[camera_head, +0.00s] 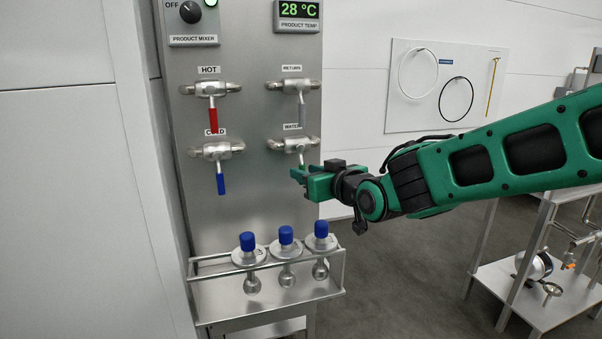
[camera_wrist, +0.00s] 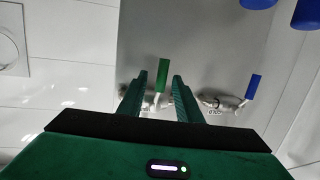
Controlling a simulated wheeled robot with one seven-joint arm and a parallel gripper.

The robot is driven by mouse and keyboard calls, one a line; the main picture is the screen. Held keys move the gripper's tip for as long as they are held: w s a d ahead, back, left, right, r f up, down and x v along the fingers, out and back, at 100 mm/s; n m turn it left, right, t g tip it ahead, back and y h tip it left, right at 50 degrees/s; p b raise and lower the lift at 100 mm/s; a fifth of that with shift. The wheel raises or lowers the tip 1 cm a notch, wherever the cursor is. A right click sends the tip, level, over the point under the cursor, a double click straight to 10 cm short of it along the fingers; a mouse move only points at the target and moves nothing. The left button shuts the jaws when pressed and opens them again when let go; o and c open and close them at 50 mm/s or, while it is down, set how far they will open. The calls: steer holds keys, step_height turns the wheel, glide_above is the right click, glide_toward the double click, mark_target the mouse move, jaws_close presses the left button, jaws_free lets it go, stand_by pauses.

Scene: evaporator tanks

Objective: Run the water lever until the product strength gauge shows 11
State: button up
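The water lever is a metal valve (camera_head: 293,145) on the grey panel, under a partly hidden "WATER" label. Its green handle (camera_wrist: 163,76) shows in the wrist view, beyond and between my fingertips. In the head view, the handle hangs down and is mostly hidden by my gripper (camera_head: 299,175). My gripper is open, with a finger on each side of the handle's line and a visible gap. I cannot tell whether a finger touches it. No product strength gauge is in view.
The red hot lever (camera_head: 212,118), blue cold lever (camera_head: 221,182) and grey return lever (camera_head: 302,115) hang nearby. A temperature display (camera_head: 298,10) reads 28 °C. Below, a rack (camera_head: 200,272) holds three blue-capped fittings. A metal shelf (camera_head: 535,305) stands at right.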

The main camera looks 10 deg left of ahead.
steer(key=v, duration=0.4)
steer(key=shift+s+d, duration=0.15)
steer(key=w+d+f+m+g+h, duration=0.1)
steer(key=d+f+m+h, duration=0.15)
steer(key=d, duration=0.65)
steer(key=d+f+m+h, duration=0.1)
steer(key=d+f+h, duration=0.25)
steer(key=d, duration=0.45)
steer(key=s+d+f+m+g+h, duration=0.2)
steer(key=s+d+f, duration=0.15)
steer(key=d, duration=0.65)
steer(key=s+d+f+m+g+h, duration=0.2)
steer(key=s+d+f, duration=0.15)
steer(key=d, duration=0.65)
steer(key=s+d+f+m+g+h, duration=0.1)
steer(key=s+d+f+m+g, duration=0.2)
steer(key=s+d, duration=0.85)
steer(key=s+f+m+g+y, duration=0.1)
steer(key=s+m+g, duration=0.3)
steer(key=s, duration=1.3)
steer(key=shift+s+d+f+g, duration=0.35)
steer(key=shift+d+f, duration=0.1)
steer(key=shift+f, duration=0.2)
